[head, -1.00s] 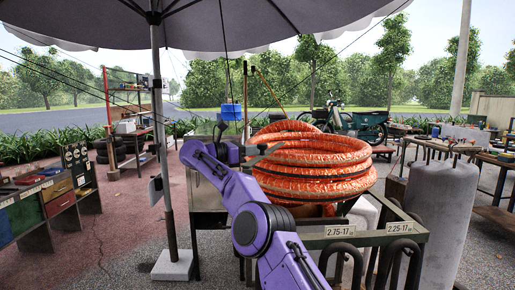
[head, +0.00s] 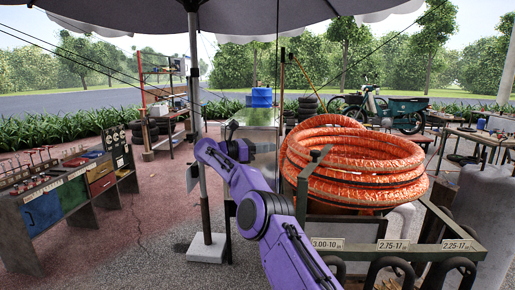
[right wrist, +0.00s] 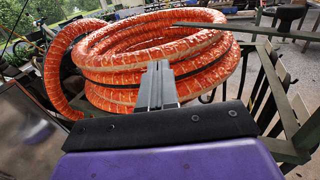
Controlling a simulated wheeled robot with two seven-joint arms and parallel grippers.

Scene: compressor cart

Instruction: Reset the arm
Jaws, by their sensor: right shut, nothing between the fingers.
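My right gripper (head: 268,147) is at the end of the purple arm in the middle of the head view. Its fingers point right, toward the coiled orange hose (head: 355,165). In the right wrist view its two grey fingers (right wrist: 157,86) are pressed together with nothing between them. The hose coil fills the view beyond them (right wrist: 160,60). I cannot tell how far the fingertips are from the hose. My left gripper is in neither view.
The coil sits on a metal rack with size labels (head: 393,245). The umbrella pole (head: 195,120) stands left of my arm. A bench with coloured drawers (head: 65,203) is at the far left. Paved ground between bench and pole is open.

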